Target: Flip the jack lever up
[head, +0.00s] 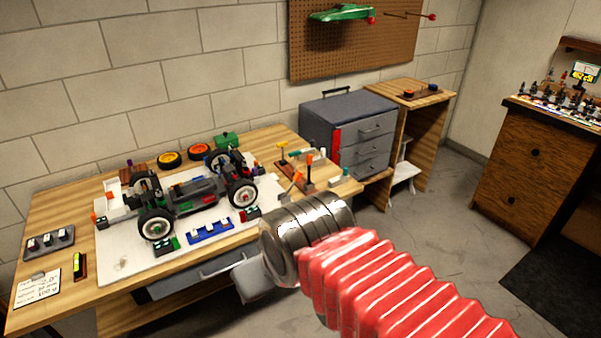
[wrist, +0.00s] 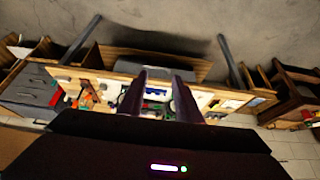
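The RC car chassis (head: 195,194), with dark wheels, sits on a white board (head: 120,255) on the workbench. Small upright parts with orange and yellow tops (head: 297,177) stand at the board's right end. I cannot tell for sure which one is the jack lever, or its position. In the head view my arm's metal end and red sleeve reach in front of the bench's right end, and the fingers do not show. In the wrist view my gripper (wrist: 161,78) shows two dark fingers apart with nothing between them. The bench appears upside down beyond them, with orange parts (wrist: 88,97) at left.
A grey drawer cabinet (head: 345,125) stands behind the bench's right end, beside a wooden stand (head: 420,92). Loose wheels (head: 169,159) lie behind the car. A blue holder (head: 210,231) lies in front of it. A wooden cabinet (head: 530,165) stands at right; open floor lies between.

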